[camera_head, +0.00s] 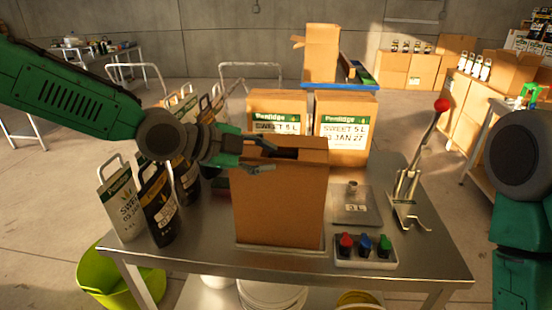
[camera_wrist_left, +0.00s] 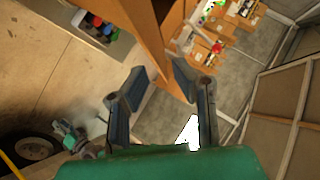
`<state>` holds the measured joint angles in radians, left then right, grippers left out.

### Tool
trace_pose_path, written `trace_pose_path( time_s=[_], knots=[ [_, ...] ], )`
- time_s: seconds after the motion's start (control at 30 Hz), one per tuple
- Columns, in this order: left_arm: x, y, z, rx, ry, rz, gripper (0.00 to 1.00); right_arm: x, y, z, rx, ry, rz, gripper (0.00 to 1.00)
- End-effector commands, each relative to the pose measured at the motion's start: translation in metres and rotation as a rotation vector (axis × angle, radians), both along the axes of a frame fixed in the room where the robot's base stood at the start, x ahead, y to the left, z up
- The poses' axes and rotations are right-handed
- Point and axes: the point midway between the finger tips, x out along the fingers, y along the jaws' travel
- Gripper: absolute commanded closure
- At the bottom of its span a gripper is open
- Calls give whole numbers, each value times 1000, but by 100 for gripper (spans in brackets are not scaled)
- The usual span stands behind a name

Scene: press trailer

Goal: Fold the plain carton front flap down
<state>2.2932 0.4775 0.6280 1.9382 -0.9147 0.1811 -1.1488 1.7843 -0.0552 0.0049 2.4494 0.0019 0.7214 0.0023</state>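The plain brown carton (camera_head: 280,205) stands upright on the steel table, with a dark gap showing at its top. A plain panel stands up at the back of that gap; I cannot clearly make out the front flap's angle. My left gripper (camera_head: 266,154) is at the carton's upper left, its fingers spread near the top edge. In the left wrist view, the gripper (camera_wrist_left: 158,82) is open, and brown cardboard (camera_wrist_left: 147,35) reaches down toward the space between the fingers. I cannot tell whether they touch it. My right arm shows at the right edge, but its gripper is out of view.
Printed cartons (camera_head: 345,130) stand behind the plain one. Printed bags (camera_head: 157,205) stand left on the steel table (camera_head: 420,250). A button box (camera_head: 365,250), a small scale (camera_head: 355,206) and a red-knobbed lever (camera_head: 410,180) are at the right. A green tub (camera_head: 120,282) is on the floor.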

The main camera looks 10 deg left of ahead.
Motion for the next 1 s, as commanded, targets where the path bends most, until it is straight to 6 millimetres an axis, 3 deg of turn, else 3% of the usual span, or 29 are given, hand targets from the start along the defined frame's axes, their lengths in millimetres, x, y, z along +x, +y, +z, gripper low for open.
trace_pose_path(
  time_s=[0.2, 0.4, 0.83, 0.93, 1.0],
  knots=[
    [-23, 38, 23, -4, -1, 5, 77, 0, 0, 0, 0, 0, 0, 77],
    [-37, 59, 34, -3, 4, 4, 77, 1, 0, 0, 0, 0, 0, 77],
    [-42, 63, 38, 2, 4, 2, 77, 3, 0, -1, 0, 3, 0, 77],
    [-44, 62, 27, -6, 31, 8, 77, 4, 0, -4, 0, 1, 0, 77],
    [-52, 57, -2, -23, 107, 27, 77, 4, 0, -11, 0, 2, 0, 77]
  ],
)
